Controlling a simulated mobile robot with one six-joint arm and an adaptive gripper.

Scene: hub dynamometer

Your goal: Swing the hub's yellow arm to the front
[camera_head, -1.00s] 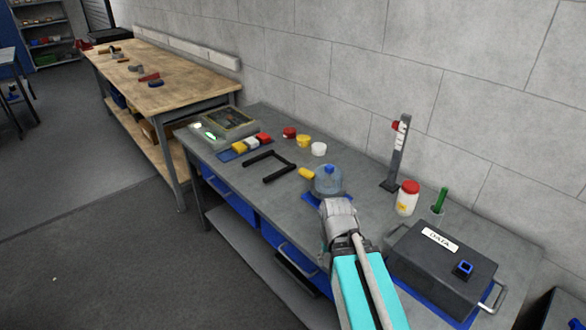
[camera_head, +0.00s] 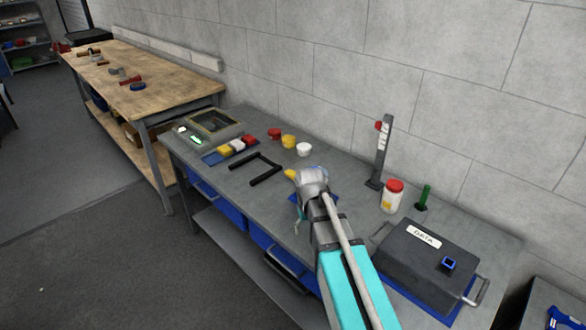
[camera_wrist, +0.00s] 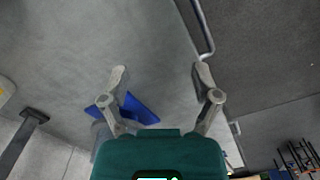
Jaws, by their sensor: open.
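The hub's yellow arm (camera_head: 290,174) shows in the head view as a short yellow tip, pointing left. The rest of the hub is mostly hidden behind my wrist. A blue mat (camera_wrist: 138,109) lies on the bench below my gripper (camera_wrist: 160,74). In the wrist view my gripper's two fingers are spread wide with nothing between their tips. A bluish-grey round body, possibly the hub (camera_wrist: 99,134), shows partly behind the left finger; the yellow arm cannot be made out there. In the head view I cannot see my fingertips clearly.
Red (camera_head: 274,133), yellow (camera_head: 288,142) and white (camera_head: 304,149) pots stand behind. A grey post (camera_head: 383,150), a red-lidded jar (camera_head: 392,197) and the DATA box (camera_head: 425,262) stand right. A drawer handle (camera_wrist: 204,35) projects at the bench front.

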